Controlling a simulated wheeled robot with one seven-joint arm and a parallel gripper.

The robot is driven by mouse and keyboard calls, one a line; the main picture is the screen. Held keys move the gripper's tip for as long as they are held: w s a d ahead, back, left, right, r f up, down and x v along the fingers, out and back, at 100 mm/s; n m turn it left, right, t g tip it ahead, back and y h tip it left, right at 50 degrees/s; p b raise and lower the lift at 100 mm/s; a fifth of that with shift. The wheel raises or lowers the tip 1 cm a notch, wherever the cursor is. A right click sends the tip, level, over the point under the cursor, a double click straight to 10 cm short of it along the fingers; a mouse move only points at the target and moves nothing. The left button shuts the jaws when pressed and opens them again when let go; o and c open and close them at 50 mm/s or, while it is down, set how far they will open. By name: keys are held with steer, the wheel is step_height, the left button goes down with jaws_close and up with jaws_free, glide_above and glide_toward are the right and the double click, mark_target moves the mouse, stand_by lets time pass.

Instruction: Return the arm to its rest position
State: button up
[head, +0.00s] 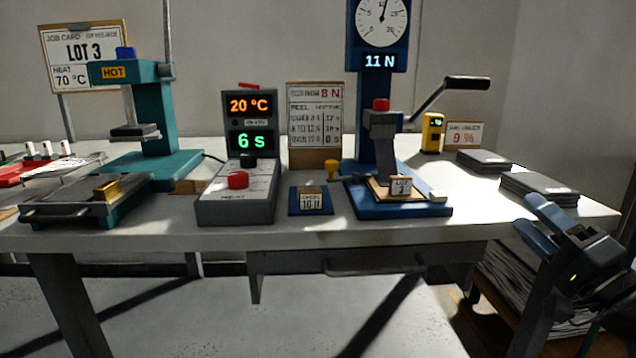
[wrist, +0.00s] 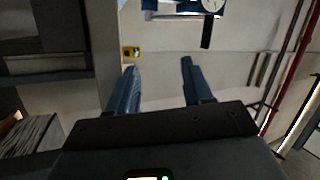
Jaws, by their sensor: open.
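My gripper (head: 548,222) is at the right of the head view, beside the right end of the white bench (head: 310,236). Its two blue fingers are apart, with nothing between them. In the wrist view the same fingers (wrist: 155,88) stand wide apart and empty, pointing up the picture. The front right corner of the bench is partly hidden behind my gripper in the head view.
A stack of grey sheets (head: 540,188) lies on the bench close to my gripper. A blue press (head: 382,228) with a long lever (head: 466,83) stands left of it. A shelf with stacked sheets (head: 520,285) is below the bench. Floor (head: 300,320) in front is clear.

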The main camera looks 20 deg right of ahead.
steer(key=s+a+f+g+h, duration=0.1)
steer(key=s+a+f+g, duration=0.15)
steer(key=f, duration=0.35)
steer(key=s+a+f+g+h, duration=0.1)
steer(key=a+f, duration=0.3)
steer(key=f, duration=0.2)
steer(key=s+a+f+n+g, duration=0.1)
steer(key=s+a+f+n, duration=0.2)
steer(key=s+a+f, duration=0.3)
steer(key=s+a+f+n+g, duration=0.2)
steer(key=s+a+f+n, duration=0.15)
steer(key=s, duration=0.45)
steer(key=s+a+r+n+y, duration=0.25)
steer(key=s+a+n, duration=0.6)
steer(key=s, duration=0.65)
step_height(320, 180, up, 26)
steer(key=p, duration=2.5)
steer(key=shift+w+a+m+g, duration=0.3)
steer(key=shift+a+g, duration=0.05)
